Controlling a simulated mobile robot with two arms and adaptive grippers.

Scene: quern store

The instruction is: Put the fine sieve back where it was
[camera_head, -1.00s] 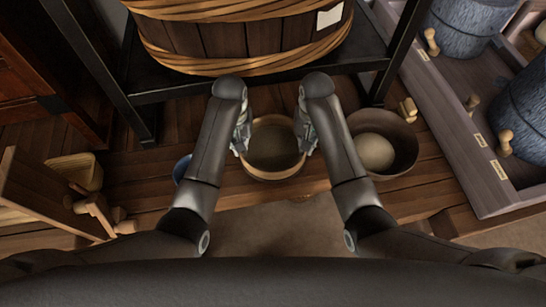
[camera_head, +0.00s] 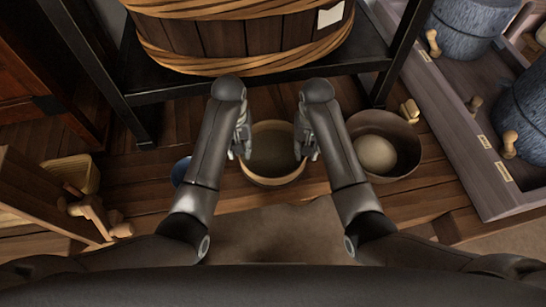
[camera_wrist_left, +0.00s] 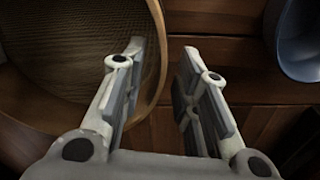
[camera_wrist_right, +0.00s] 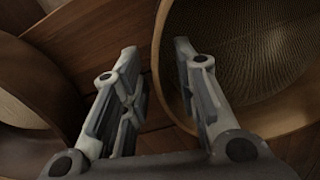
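The fine sieve (camera_head: 273,183) is a round light-wood hoop with a dark mesh, upright between my grippers, over the wooden boards. My left gripper (camera_head: 243,148) is at its left side. In the left wrist view its fingers are apart, one on each side of the sieve's rim (camera_wrist_left: 158,45), with gaps showing. My right gripper (camera_head: 303,148) is at the right side. In the right wrist view its fingers are also apart, either side of the rim (camera_wrist_right: 161,70). I cannot tell whether the sieve's underside touches the boards, nor its height.
A brown bowl (camera_head: 408,172) with a pale round thing stands close right of my right gripper. A blue vessel (camera_head: 180,170) is partly hidden behind my left arm. A large banded tub (camera_head: 225,40) on a black stand is behind. A grey bench (camera_head: 462,130) is at right.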

